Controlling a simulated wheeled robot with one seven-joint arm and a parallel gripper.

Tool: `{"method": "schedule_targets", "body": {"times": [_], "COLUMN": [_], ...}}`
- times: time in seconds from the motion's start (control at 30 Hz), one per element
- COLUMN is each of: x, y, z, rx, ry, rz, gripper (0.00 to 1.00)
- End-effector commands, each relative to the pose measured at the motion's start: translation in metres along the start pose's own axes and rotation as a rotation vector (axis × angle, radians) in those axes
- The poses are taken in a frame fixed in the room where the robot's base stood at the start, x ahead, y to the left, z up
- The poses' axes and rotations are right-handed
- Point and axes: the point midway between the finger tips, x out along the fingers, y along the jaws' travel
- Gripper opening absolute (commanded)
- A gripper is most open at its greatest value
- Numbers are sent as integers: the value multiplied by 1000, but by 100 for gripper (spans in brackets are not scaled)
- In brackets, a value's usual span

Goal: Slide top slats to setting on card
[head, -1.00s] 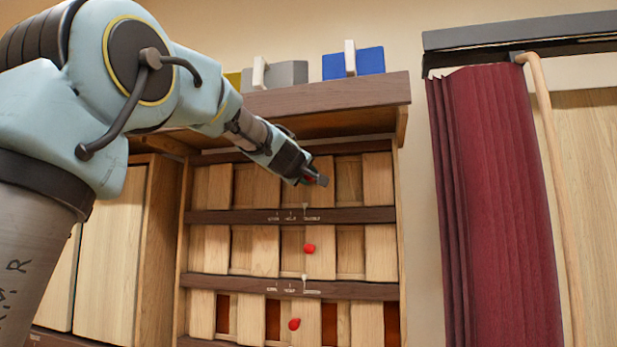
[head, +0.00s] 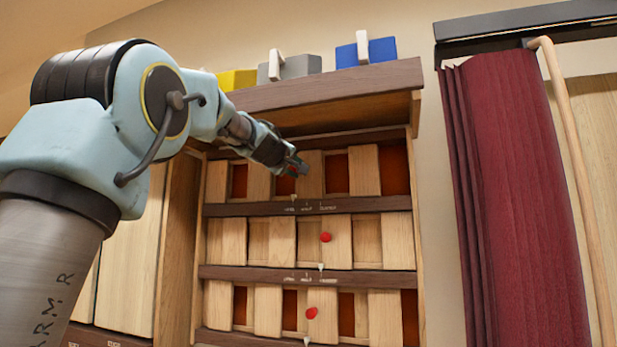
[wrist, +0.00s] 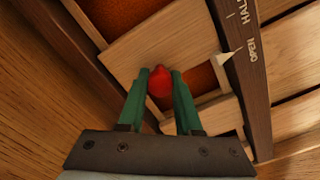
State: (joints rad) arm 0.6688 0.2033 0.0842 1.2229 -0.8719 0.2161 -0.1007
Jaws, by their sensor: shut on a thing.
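The top slats (head: 311,176) are pale wooden panels in the top row of the cabinet, with dark red gaps showing between them. My gripper (head: 298,168) is at this row. In the wrist view my gripper (wrist: 160,76) has its green fingers shut on the red knob (wrist: 160,88) of the top slats. A pale pointer (wrist: 229,57) on the slat edge is level with the word OPEN on the dark scale rail (wrist: 243,75); HALF is further along. In the head view the pointer (head: 293,197) is at the scale's left end. I cannot make out a card.
The middle slats (head: 338,243) show no red gaps; the bottom slats (head: 323,316) do. Each has a red knob. Yellow (head: 237,79), grey (head: 298,66) and blue (head: 378,51) boxes stand on top. A maroon curtain (head: 515,190) hangs at right.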

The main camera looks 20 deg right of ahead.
Motion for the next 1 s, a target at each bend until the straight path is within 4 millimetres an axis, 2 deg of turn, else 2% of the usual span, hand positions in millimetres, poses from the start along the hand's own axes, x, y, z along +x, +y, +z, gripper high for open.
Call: {"method": "schedule_targets", "body": {"times": [0.27, 0.3, 0.57, 0.87, 1.0], "x": [0, 0, 0, -3, -19], "y": [-4, -4, -3, -2, -3], "z": [-4, -4, -3, -2, -1], "rx": [0, 0, 0, 1, 1], "ry": [2, 3, 2, 1, 2], "rz": [-6, -6, -4, -2, -2], "gripper": [0, 34, 63, 63, 63]}}
